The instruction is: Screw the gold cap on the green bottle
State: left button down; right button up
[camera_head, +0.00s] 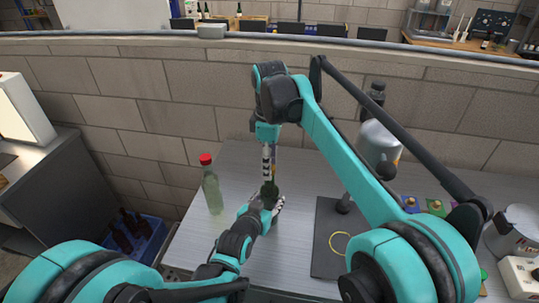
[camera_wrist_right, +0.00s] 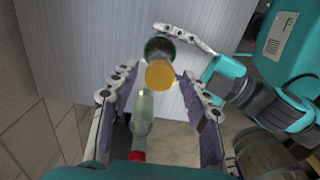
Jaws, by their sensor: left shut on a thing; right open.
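The dark green bottle (camera_head: 269,191) is held over the table, partly hidden by the grippers. My left gripper (camera_head: 274,203) is shut around it from below; its fingers also show in the right wrist view (camera_wrist_right: 193,50). The gold cap (camera_wrist_right: 160,74) appears at the bottle's mouth in the right wrist view, with the dark green bottle body (camera_wrist_right: 157,46) behind it. I cannot tell how tightly it sits. My right gripper (camera_head: 269,168) points down above the bottle. Its fingers are open, one on each side of the cap in the right wrist view (camera_wrist_right: 158,80).
A pale green bottle with a red top (camera_head: 212,190) stands at the table's left. A dark mat (camera_head: 325,262) with a yellow ring (camera_head: 340,243) lies right of the bottle, near a grey upright device (camera_head: 378,145). A blue crate (camera_head: 150,248) sits on the floor. A brick wall runs behind.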

jog(key=shift+f, duration=0.1)
grip_shut()
